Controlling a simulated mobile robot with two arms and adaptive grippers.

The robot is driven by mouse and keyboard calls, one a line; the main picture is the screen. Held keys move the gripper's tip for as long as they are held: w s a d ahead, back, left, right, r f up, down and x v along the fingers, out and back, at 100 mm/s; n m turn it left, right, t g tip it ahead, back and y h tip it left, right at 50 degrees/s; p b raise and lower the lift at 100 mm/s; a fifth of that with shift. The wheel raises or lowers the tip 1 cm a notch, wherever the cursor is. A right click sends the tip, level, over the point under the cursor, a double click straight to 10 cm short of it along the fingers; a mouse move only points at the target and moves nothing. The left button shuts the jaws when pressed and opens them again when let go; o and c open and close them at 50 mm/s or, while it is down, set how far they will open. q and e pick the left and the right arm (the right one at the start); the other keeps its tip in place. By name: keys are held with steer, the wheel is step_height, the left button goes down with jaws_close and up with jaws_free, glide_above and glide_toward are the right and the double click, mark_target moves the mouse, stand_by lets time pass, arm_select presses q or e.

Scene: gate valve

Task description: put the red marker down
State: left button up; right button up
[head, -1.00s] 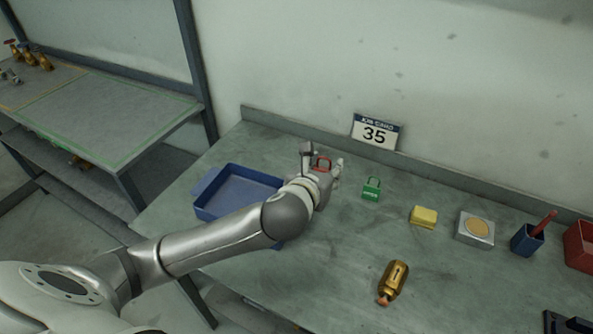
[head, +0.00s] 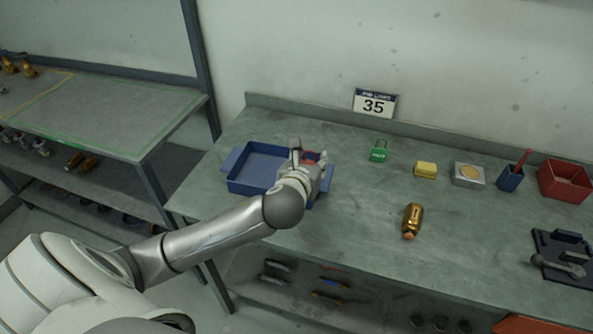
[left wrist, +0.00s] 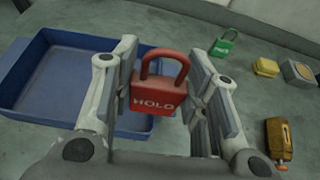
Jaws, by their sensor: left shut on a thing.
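The red marker is a red padlock-shaped block with white lettering (left wrist: 158,97); a small part of it shows in the head view (head: 311,157). My left gripper (head: 310,156) is shut on it, with one finger on each side in the left wrist view (left wrist: 160,92). The padlock is upright, its shackle up. It appears in front of the right part of the blue tray (head: 232,178); its height above the tray or table is hard to tell. The tray also shows at left in the left wrist view (left wrist: 25,75). My right gripper is not in view.
A green padlock (head: 379,154), yellow block (head: 426,170), grey box with a tan disc (head: 468,175), blue cup with a red stick (head: 510,178) and red bin (head: 565,181) line the back. The table between is clear.

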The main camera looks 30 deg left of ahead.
arm_select(q)
steer(key=w+a+f, duration=0.1)
steer(key=a+f, duration=0.1)
steer(key=w+a+f, duration=0.1)
steer(key=w+f, duration=0.1)
steer(key=w+a+f, duration=0.2)
steer(key=shift+w+a+f, duration=0.15)
steer(key=shift+a+f, duration=0.15)
steer(key=shift+f, duration=0.05)
steer(key=shift+w+a+f, duration=0.1)
steer(key=shift+w+f, duration=0.05)
steer(key=shift+f, duration=0.05)
step_height(320, 180, down, 3)
steer(key=shift+w+a+f+p, duration=0.1)
steer(key=shift+a+f+p, duration=0.1)
steer(key=shift+p, duration=0.35)
steer(key=shift+d, duration=0.1)
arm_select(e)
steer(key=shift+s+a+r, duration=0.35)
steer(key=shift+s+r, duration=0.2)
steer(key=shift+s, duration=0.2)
arm_select(q)
steer(key=shift+f, duration=0.2)
steer(key=o, duration=0.7)
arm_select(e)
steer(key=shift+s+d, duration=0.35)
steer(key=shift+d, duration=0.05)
